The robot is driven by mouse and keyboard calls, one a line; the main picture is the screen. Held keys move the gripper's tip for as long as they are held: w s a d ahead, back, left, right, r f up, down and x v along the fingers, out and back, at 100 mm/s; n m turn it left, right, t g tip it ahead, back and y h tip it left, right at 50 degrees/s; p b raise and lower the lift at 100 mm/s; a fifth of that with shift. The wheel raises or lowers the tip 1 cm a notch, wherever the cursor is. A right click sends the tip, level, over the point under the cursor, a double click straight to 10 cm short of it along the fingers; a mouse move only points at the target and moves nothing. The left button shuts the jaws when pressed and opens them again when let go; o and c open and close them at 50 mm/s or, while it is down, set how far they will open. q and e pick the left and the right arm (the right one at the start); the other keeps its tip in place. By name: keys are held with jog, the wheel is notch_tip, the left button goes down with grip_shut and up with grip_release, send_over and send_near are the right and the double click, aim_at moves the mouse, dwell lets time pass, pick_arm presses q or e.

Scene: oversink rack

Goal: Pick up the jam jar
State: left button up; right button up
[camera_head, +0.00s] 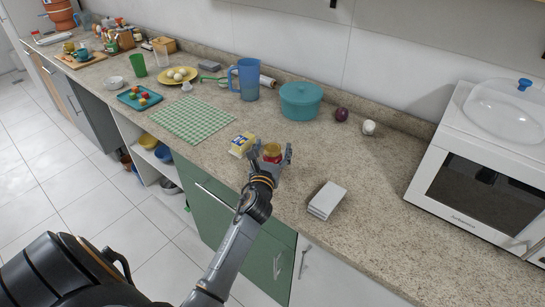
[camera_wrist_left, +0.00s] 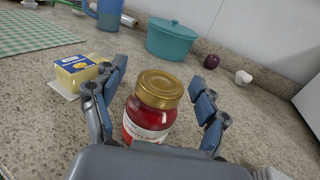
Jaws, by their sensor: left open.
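The jam jar (camera_wrist_left: 148,118) is red with a gold lid and a white label, and stands upright on the speckled counter. In the head view the jar (camera_head: 272,154) shows between the fingers of my left gripper. My left gripper (camera_head: 272,157) is open, with one finger on each side of the jar. In the left wrist view the left gripper (camera_wrist_left: 162,92) shows a gap between the right finger and the jar; the left finger is closer to it. The jar's lower part is hidden by the gripper's palm. My right gripper is not in view.
A yellow and blue butter pack (camera_head: 242,144) sits just left of the left gripper. A teal pot (camera_head: 300,102), a blue pitcher (camera_head: 248,80), a red onion (camera_head: 342,114) and garlic (camera_head: 368,127) stand behind. A microwave (camera_head: 480,175) is far right.

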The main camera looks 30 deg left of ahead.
pick_arm(q)
jog(key=shift+w, duration=0.1)
jog(key=shift+c, duration=0.2)
jog(key=shift+r, duration=0.1)
grip_shut()
